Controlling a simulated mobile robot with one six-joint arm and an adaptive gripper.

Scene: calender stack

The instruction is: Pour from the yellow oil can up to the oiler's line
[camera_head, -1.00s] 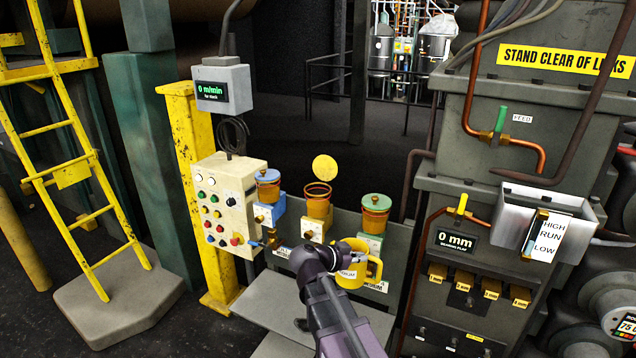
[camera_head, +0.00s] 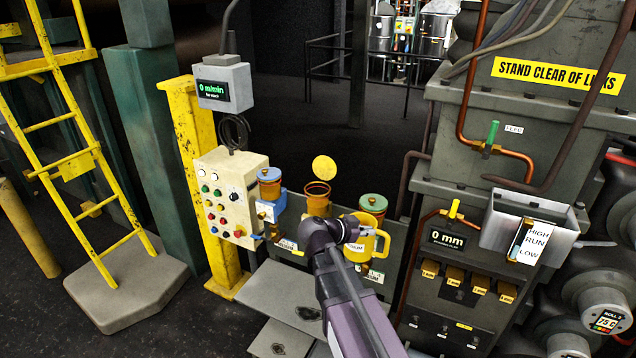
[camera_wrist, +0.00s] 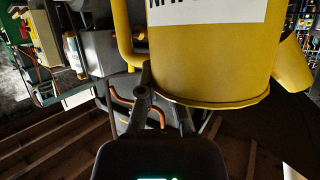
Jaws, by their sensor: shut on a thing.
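My gripper (camera_head: 350,231) is shut on the yellow oil can (camera_head: 366,246), which looks roughly upright in the head view. Its label is partly hidden by my gripper. In the wrist view the can (camera_wrist: 210,65) fills the upper right, its lettering cut off. Three amber oilers stand behind: a blue-lidded one (camera_head: 270,187) at left, an open one (camera_head: 317,198) in the middle with its round yellow lid (camera_head: 324,168) raised, and a green-lidded one (camera_head: 372,208) at right. The can is in front of and right of the open oiler, partly covering the green one's base. No line or oil level is readable.
A cream control box (camera_head: 230,195) on a yellow post stands left of the oilers. At right are a grey cabinet with copper pipes, a yellow-handled valve (camera_head: 454,210) and a metal tray (camera_head: 500,232). A grey step plate (camera_head: 285,292) lies below.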

